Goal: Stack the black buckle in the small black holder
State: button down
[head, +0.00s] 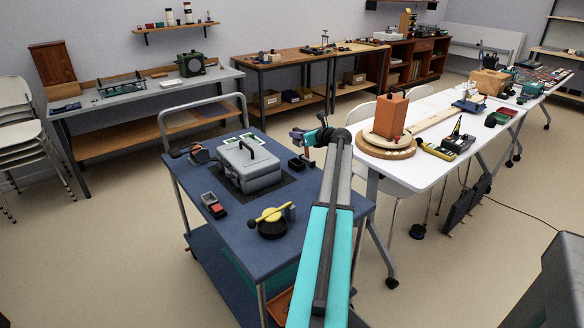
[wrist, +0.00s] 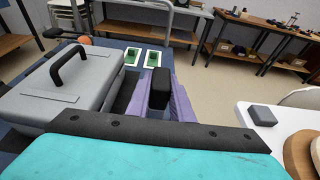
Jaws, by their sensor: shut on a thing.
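My gripper (head: 299,136) is above the far right part of the blue cart, to the right of the grey case. In the wrist view its purple fingers are shut on a black block (wrist: 160,90), which I take to be the black buckle. The buckle is too small to make out clearly in the head view. A small black holder (head: 296,165) appears to stand on the cart, right of the case and below my gripper in the picture. I cannot identify the holder in the wrist view.
The grey case (head: 247,166) with a black handle takes up the middle of the blue cart (head: 228,235); it also shows in the wrist view (wrist: 58,92). A yellow-topped black object (head: 271,222) stands at the front. A white table (head: 412,178) is to the right.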

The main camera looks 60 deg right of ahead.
jog(key=shift+w+a, duration=0.1)
jog(key=shift+w, duration=0.1)
jog(key=shift+f, duration=3.2)
jog(key=shift+f, duration=0.1)
jog(key=shift+f, duration=1.75)
jog(key=shift+f, duration=0.3)
jog(key=c, duration=1.6)
grip_release()
jog(key=shift+o, duration=0.2)
